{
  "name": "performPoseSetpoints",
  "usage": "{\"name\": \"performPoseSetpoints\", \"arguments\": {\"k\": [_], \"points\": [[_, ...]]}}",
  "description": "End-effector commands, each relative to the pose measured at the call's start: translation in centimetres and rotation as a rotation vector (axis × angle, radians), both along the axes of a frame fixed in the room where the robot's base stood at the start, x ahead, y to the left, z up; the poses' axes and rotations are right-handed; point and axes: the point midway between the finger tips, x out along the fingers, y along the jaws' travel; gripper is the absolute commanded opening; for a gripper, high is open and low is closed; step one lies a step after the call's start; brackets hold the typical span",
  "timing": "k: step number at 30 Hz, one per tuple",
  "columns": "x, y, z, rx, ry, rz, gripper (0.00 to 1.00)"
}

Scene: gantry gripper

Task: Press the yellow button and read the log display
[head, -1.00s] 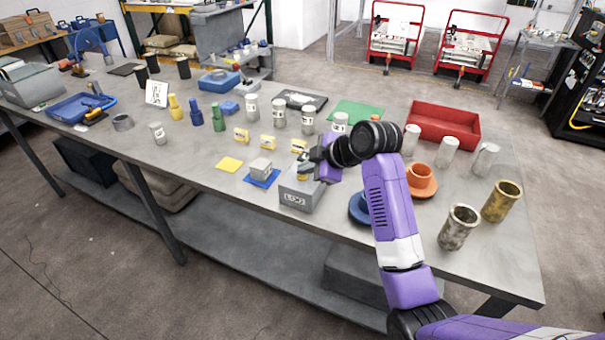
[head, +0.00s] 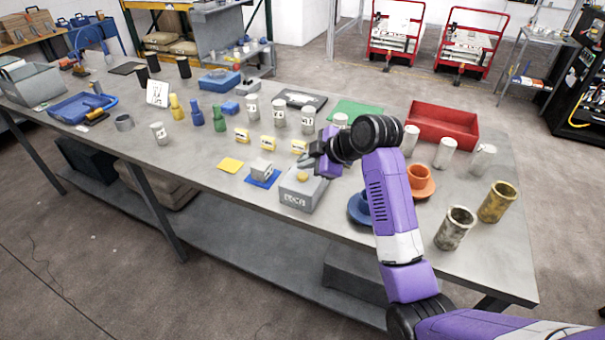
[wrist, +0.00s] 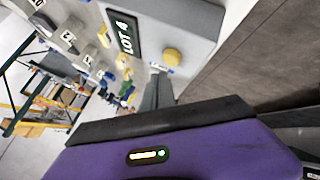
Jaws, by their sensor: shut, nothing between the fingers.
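A grey box (head: 303,197) stands near the front edge of the bench, with a round yellow button (head: 302,176) on top. The button also shows in the wrist view (wrist: 173,57), clear of my fingers. Lettering on the box's front face is too small to read surely in the head view. My gripper (head: 309,164) is shut and empty, just above and behind the button, apparently apart from it. Its fingers (wrist: 158,92) point toward the box in the wrist view.
A small grey block on a blue mat (head: 261,181) and a yellow card (head: 230,165) lie left of the box. A blue dish (head: 360,208), an orange cup (head: 420,177) and metal cups (head: 456,228) stand to the right.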

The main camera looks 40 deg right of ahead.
Motion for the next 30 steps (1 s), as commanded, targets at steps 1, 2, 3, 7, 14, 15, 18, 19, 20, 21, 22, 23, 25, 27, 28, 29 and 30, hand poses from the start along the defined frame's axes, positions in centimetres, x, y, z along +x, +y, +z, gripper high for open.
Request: {"name": "performPoseSetpoints", "arguments": {"k": [1, 2, 3, 7, 14, 15, 18, 19, 20, 21, 22, 23, 25, 27, 28, 29, 30], "points": [[0.0, 0.0, 0.8, 0.000, -0.001, -0.001, 0.00], [0.0, 0.0, 1.1, 0.000, -0.001, -0.001, 0.00], [0.0, 0.0, 1.5, 0.000, -0.001, -0.001, 0.00], [0.0, 0.0, 2.7, 0.000, 0.000, 0.000, 0.00], [0.0, 0.0, 4.6, 0.000, 0.000, 0.000, 0.00], [0.0, 0.0, 4.7, 0.000, 0.000, 0.000, 0.00], [0.0, 0.0, 4.6, 0.000, 0.000, 0.000, 0.00], [0.0, 0.0, 4.6, 0.000, 0.000, 0.000, 0.00], [0.0, 0.0, 4.5, 0.000, 0.000, 0.000, 0.00], [0.0, 0.0, 4.5, 0.000, 0.000, 0.000, 0.00], [0.0, 0.0, 4.5, 0.000, 0.000, 0.000, 0.00], [0.0, 0.0, 4.5, 0.000, 0.000, 0.000, 0.00], [0.0, 0.0, 4.5, 0.000, 0.000, 0.000, 0.00], [0.0, 0.0, 4.5, 0.000, 0.000, 0.000, 0.00], [0.0, 0.0, 4.5, 0.000, 0.000, 0.000, 0.00], [0.0, 0.0, 4.5, 0.000, 0.000, 0.000, 0.00], [0.0, 0.0, 4.5, 0.000, 0.000, 0.000, 0.00]]}}
